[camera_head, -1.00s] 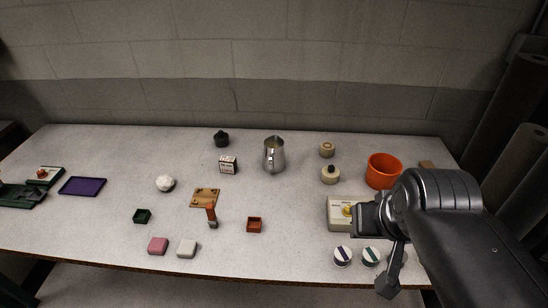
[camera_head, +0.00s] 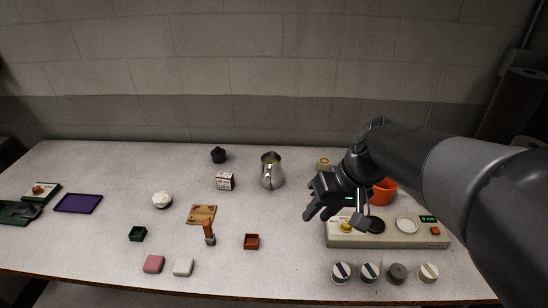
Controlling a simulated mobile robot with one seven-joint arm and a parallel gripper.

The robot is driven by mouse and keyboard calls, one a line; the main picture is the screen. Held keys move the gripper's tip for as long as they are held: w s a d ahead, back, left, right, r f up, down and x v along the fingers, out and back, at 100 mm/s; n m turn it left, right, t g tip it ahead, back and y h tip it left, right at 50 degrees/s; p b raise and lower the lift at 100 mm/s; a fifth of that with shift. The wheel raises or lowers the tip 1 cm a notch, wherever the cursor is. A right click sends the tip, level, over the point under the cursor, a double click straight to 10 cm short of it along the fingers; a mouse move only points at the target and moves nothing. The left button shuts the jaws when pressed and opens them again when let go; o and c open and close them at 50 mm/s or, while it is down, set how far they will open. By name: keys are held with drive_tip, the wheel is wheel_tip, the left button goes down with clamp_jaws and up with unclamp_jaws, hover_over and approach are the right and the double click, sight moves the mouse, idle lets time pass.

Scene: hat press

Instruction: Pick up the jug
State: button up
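The jug (camera_head: 271,174) is a shiny metal pitcher standing upright towards the back middle of the table. Its handle side faces the front. My gripper (camera_head: 319,214) is to the right of the jug and nearer the front, above the table and apart from the jug. Its two dark fingertips point down and left with a gap between them, and nothing shows between them.
A small printed box (camera_head: 225,181) stands left of the jug, and a black lidded pot (camera_head: 218,155) behind it. An orange bucket (camera_head: 384,191) is partly behind my arm. A beige panel (camera_head: 385,238) lies below my gripper.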

drive_tip(key=w+a+f+n+y, duration=0.1)
drive_tip(key=w+f+y, duration=0.3)
drive_tip(key=w, duration=0.5)
drive_tip(key=w+a+f+n+y, duration=0.1)
drive_tip(key=w+a+f+y, duration=0.3)
drive_tip(key=w, duration=0.5)
drive_tip(key=w+a+f+t+y, duration=0.1)
drive_tip(key=w+a+f+y, duration=0.2)
drive_tip(key=w+f, duration=0.5)
drive_tip(key=shift+w+f+n+y, duration=0.1)
drive_tip(key=shift+w+n+y, duration=0.3)
drive_tip(key=shift+w+y, duration=0.5)
drive_tip(key=shift+w+d+f, duration=0.15)
drive_tip(key=shift+w+f, duration=0.2)
drive_tip(key=shift+f, duration=0.05)
drive_tip(key=shift+w+a+f, duration=0.1)
drive_tip(key=shift+w+a, duration=0.05)
drive_tip(key=shift+a, duration=0.45)
drive_tip(key=shift+w+a+r, duration=0.1)
drive_tip(key=shift+w+a, duration=0.1)
drive_tip(key=shift+a, duration=0.85)
drive_tip(key=shift+w+a+r, duration=0.1)
drive_tip(key=shift+w+a, duration=0.05)
drive_tip(key=shift+a, duration=0.85)
drive_tip(key=shift+w+a+r, duration=0.1)
drive_tip(key=shift+w+a, duration=0.1)
drive_tip(key=shift+a, duration=0.85)
drive_tip(key=shift+c, duration=0.4)
clamp_jaws()
